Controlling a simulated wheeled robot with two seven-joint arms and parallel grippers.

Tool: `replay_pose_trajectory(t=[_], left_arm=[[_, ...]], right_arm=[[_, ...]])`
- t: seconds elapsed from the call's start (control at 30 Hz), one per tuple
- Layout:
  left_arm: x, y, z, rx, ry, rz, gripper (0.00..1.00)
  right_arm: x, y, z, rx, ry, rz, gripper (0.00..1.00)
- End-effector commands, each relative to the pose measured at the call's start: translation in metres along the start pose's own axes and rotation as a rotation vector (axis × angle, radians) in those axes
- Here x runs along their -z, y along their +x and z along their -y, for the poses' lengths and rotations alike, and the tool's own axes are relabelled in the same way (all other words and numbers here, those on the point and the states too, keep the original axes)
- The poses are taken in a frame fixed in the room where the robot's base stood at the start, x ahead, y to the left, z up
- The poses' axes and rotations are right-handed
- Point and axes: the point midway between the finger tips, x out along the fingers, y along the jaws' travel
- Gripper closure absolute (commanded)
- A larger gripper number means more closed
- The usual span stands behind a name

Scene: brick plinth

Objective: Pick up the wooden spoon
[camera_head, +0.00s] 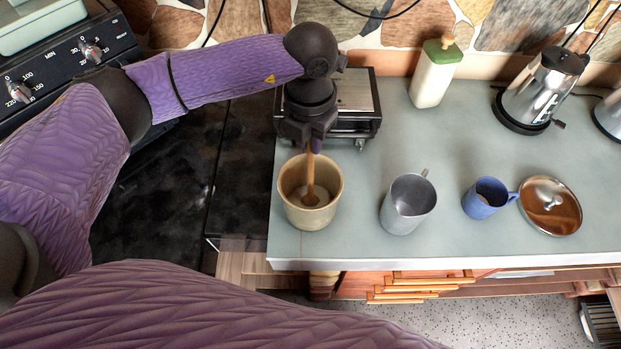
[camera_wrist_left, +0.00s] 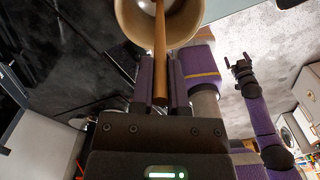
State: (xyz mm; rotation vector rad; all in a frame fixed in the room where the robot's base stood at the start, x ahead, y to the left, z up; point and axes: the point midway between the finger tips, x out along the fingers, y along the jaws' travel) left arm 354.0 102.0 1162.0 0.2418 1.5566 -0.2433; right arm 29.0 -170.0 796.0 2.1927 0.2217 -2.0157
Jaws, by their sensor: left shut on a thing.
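The wooden spoon (camera_head: 310,172) stands nearly upright in a beige crock (camera_head: 290,208) on the counter. Its lower end is inside the crock. My left gripper (camera_head: 309,144) is above the crock, pointing down, shut on the upper part of the handle. In the left wrist view the spoon handle (camera_wrist_left: 160,60) runs from between the fingers (camera_wrist_left: 160,88) into the crock (camera_wrist_left: 191,22). Whether the spoon touches the crock's bottom is hard to tell. My right gripper (camera_wrist_left: 238,64) shows small in the left wrist view; its fingers are too small to judge.
A grey metal mug (camera_head: 408,205), a blue mug (camera_head: 484,198) and a shiny lid (camera_head: 550,205) stand right of the crock. A black-and-silver appliance (camera_head: 356,98) is behind it. A green-topped bottle (camera_head: 436,72) and metal kettle (camera_head: 541,88) are farther back. The counter's front edge is close.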

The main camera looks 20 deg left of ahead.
Motion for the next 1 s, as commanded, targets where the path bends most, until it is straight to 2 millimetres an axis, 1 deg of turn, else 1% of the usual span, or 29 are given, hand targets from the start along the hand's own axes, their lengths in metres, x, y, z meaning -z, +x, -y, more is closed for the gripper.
replay_pose_trajectory(t=[0.27,0.33,0.37,0.6,0.73,0.83,1.0], left_arm=[[0.000,-0.001,0.000,0.000,0.000,0.000,1.00],[-0.001,-0.006,0.000,0.001,0.000,0.002,1.00],[-0.001,-0.011,0.000,0.001,0.000,0.003,1.00],[-0.001,-0.073,0.000,0.000,0.001,0.005,1.00],[-0.001,-0.097,0.000,-0.001,-0.001,0.002,1.00],[0.000,-0.113,0.000,-0.001,0.000,0.000,1.00],[0.000,-0.139,0.000,-0.001,0.001,0.000,1.00]], right_arm=[[0.000,0.000,0.000,0.000,0.000,0.000,0.00],[0.000,0.001,0.000,0.000,0.000,0.000,0.00],[0.000,0.001,0.000,0.000,0.000,0.000,0.00],[-0.001,0.005,0.000,0.000,0.000,0.000,0.00],[-0.001,0.005,0.000,0.000,-0.001,0.000,0.00],[0.000,-0.003,0.000,0.000,-0.001,0.000,0.00],[0.002,-0.021,-0.001,-0.001,-0.001,-0.001,0.00]])
